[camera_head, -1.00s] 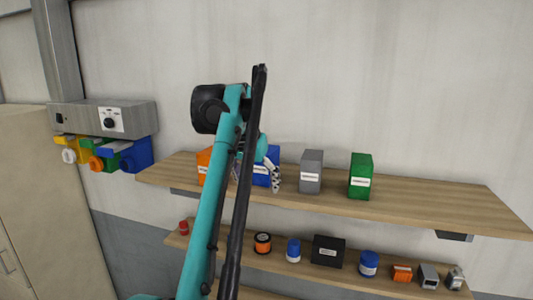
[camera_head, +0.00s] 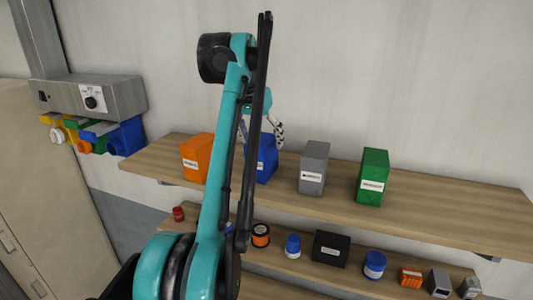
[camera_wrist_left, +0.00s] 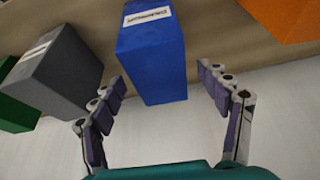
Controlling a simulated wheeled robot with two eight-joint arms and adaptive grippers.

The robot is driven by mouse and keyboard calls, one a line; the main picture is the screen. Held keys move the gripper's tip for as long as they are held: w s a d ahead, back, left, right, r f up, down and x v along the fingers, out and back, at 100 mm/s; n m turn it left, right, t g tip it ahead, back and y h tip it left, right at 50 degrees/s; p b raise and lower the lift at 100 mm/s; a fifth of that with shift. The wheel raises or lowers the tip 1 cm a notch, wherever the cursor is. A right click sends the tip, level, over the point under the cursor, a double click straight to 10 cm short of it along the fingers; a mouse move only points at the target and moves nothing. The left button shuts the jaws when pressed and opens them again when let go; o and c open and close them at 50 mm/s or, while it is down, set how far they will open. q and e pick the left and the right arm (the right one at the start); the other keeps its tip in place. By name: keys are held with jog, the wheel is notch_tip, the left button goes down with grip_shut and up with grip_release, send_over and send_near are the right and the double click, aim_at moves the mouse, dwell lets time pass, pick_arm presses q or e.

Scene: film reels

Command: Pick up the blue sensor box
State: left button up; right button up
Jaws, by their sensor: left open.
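The blue sensor box (camera_head: 267,160) stands on the upper wooden shelf, between an orange box and a grey box. My left arm hides part of it in the head view. In the left wrist view the blue box (camera_wrist_left: 152,60) is between and just beyond my open fingers, with its white label showing. My left gripper (camera_wrist_left: 165,110) is open and empty, and its fingers appear apart from the box. In the head view the left gripper (camera_head: 262,128) is mostly behind my arm, just above the box. My right gripper is not in view.
The orange box (camera_head: 196,158), grey box (camera_head: 313,168) and green box (camera_head: 372,177) share the upper shelf (camera_head: 440,216). The grey one is close beside the blue one. A lower shelf holds several jars and small boxes. A grey wall unit (camera_head: 85,95) with coloured parts hangs at left.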

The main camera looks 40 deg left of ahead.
pick_arm(q)
jog(key=shift+w+f, duration=0.2)
jog(key=shift+f, duration=0.3)
notch_tip(320, 180, down, 2)
jog(key=shift+s+f, duration=0.1)
jog(key=x, duration=0.4)
jog(key=shift+f, duration=0.1)
jog(key=shift+c, duration=0.6)
jog(key=c, duration=1.3)
